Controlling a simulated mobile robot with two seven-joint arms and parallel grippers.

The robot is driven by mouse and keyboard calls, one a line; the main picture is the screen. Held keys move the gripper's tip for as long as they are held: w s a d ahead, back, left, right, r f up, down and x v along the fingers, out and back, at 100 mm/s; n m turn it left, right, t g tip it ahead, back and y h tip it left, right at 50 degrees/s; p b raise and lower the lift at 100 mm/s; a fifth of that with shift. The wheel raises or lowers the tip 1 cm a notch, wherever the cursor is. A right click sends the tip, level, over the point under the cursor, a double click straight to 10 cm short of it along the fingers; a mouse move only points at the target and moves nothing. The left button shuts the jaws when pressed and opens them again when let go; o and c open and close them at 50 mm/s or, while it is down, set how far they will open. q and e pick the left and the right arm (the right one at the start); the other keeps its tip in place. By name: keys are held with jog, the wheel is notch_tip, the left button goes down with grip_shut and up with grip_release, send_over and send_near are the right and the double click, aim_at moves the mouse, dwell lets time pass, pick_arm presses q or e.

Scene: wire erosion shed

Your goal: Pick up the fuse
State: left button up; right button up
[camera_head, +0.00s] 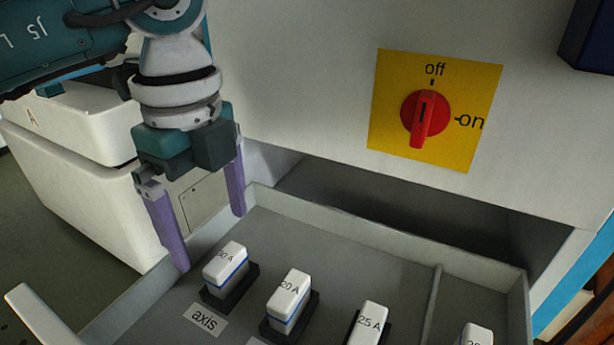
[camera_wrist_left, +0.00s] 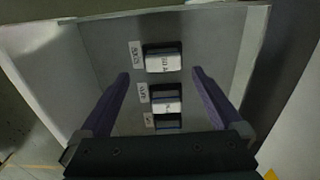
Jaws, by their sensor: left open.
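Several white fuses stand upright in dark holders in an open grey drawer (camera_head: 392,250). The 30 A fuse (camera_head: 226,268), with a blue band, is at the left above an "axis" label. Beside it are the 20 A fuse (camera_head: 289,297) and the 25 A fuse (camera_head: 369,325). Another fuse (camera_head: 474,336) is cut off at the lower right. My left gripper (camera_head: 209,237) is open and empty, with purple fingers above the drawer's left end, near the 30 A fuse. In the left wrist view, a fuse (camera_wrist_left: 163,63) shows between the fingertips (camera_wrist_left: 160,74). My right gripper is out of view.
A yellow plate with a red rotary switch (camera_head: 425,116) is on the white cabinet front (camera_head: 300,80) above the drawer. A divider (camera_head: 432,300) splits the drawer at the right. A white box-shaped unit (camera_head: 75,165) stands at the left.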

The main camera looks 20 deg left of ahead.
aim_at(224, 257)
pick_arm(q)
jog(key=f+b, duration=0.1)
jog(key=f, duration=0.2)
jog(key=f+b, duration=0.1)
jog(key=f, duration=0.3)
jog(key=shift+w+d+f, duration=0.1)
jog(key=shift+w+f, duration=0.1)
jog(key=shift+r, duration=0.1)
jog(key=c, duration=1.4)
jog(key=shift+r, duration=0.1)
